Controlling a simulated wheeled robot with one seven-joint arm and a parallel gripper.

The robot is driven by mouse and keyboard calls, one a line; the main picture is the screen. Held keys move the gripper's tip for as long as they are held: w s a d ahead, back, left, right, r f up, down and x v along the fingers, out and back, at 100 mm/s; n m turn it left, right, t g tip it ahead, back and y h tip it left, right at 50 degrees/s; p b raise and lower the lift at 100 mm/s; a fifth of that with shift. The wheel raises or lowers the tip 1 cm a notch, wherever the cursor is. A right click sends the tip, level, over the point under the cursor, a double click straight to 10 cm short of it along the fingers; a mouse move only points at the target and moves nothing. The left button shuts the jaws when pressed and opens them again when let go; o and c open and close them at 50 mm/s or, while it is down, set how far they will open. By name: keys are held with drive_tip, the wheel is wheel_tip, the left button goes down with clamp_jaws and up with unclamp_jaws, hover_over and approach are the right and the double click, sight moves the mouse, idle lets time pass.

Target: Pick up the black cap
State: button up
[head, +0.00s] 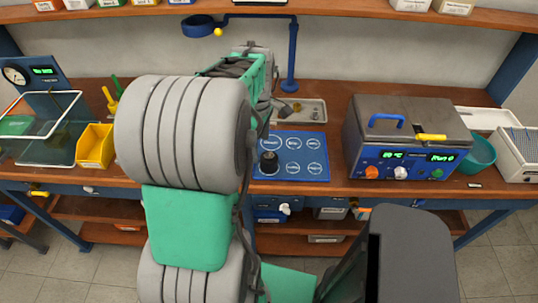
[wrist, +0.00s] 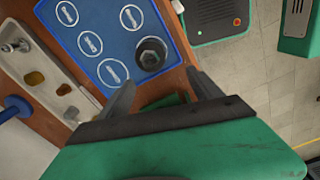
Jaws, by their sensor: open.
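The black cap (head: 269,162) stands on the blue mat (head: 303,155), on the mat's lower left circle in the head view. In the wrist view the cap (wrist: 151,54) is round and dark with a greyish raised middle, near the edge of the mat (wrist: 108,42). My gripper (wrist: 160,88) is open in the wrist view, with nothing between its fingers. The cap appears just beyond the fingertips, between their lines and apart from them. In the head view my arm hides the fingers.
A metal tray (head: 314,108) with small parts lies behind the mat. A blue bath unit (head: 404,165) with a teal bowl (head: 479,155) beside it stands on the right. A yellow bin (head: 95,147) stands on the left. A blue post (head: 291,60) rises behind.

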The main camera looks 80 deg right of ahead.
sight(269, 154)
drive_tip(key=s+d+n, duration=0.1)
drive_tip(key=s+n, duration=0.1)
drive_tip(key=n, duration=0.1)
drive_tip(key=shift+s+d+r, duration=0.15)
drive_tip(key=shift+d+r, duration=0.15)
drive_tip(key=shift+d, duration=0.1)
drive_tip(key=shift+s+f, duration=0.1)
drive_tip(key=shift+f, duration=0.2)
drive_tip(key=f, duration=0.2)
drive_tip(key=f+p, duration=0.1)
drive_tip(key=f, duration=0.1)
drive_tip(key=f+p, duration=0.1)
drive_tip(key=f, duration=0.1)
drive_tip(key=shift+a+f, duration=0.15)
drive_tip(key=shift+a, duration=0.25)
drive_tip(key=shift+d+f, duration=0.1)
drive_tip(key=shift+f, duration=0.3)
drive_tip(key=c, duration=1.5)
